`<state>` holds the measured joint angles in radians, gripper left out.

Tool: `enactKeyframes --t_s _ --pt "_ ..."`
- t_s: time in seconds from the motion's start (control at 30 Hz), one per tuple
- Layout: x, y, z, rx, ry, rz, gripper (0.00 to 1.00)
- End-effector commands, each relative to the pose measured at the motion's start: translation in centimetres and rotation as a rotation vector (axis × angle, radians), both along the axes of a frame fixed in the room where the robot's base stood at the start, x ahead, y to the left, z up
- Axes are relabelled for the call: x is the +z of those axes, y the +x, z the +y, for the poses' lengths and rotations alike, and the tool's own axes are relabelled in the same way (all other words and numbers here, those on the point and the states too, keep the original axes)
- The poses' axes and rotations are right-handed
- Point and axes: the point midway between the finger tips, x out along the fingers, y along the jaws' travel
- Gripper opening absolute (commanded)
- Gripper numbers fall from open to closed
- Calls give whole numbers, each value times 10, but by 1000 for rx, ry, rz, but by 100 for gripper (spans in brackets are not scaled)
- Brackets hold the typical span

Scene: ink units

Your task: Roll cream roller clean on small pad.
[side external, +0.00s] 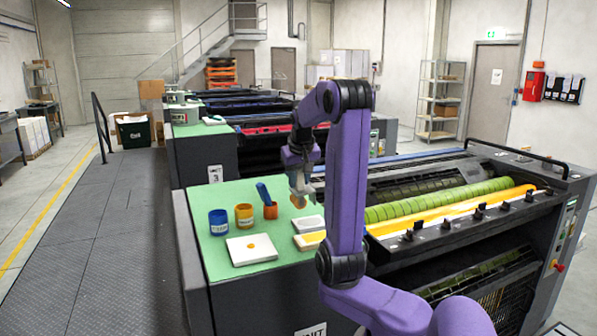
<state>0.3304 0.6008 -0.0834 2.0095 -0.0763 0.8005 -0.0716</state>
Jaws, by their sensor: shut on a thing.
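My gripper (298,182) points down above the green work surface, shut on a small roller (299,201) that I take to be the cream roller. Its lower part looks orange. It hangs above the surface, behind the pads, and my fingers hide part of it. A small pale pad (309,224) lies below and slightly right of it. A larger white pad (262,256) with an orange spot lies at the front left. A flat piece with a yellow front (309,241) lies just in front of the small pad, partly behind my arm.
A blue can (218,223), a yellow can (244,216) and an orange can (271,211) stand left of the roller. A blue tool (263,193) leans in or behind the orange can. Right of my arm is the press with a green roller (440,201). The mat's back left is clear.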

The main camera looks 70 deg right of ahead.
Motion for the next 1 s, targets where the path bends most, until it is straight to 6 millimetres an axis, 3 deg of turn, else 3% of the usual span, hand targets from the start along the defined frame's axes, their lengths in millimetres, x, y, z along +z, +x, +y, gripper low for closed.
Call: enactKeyframes --t_s 0.4,1.0 --pt "-37 0 0 0 1 1 2" --pt "-45 0 0 0 -1 -1 2"
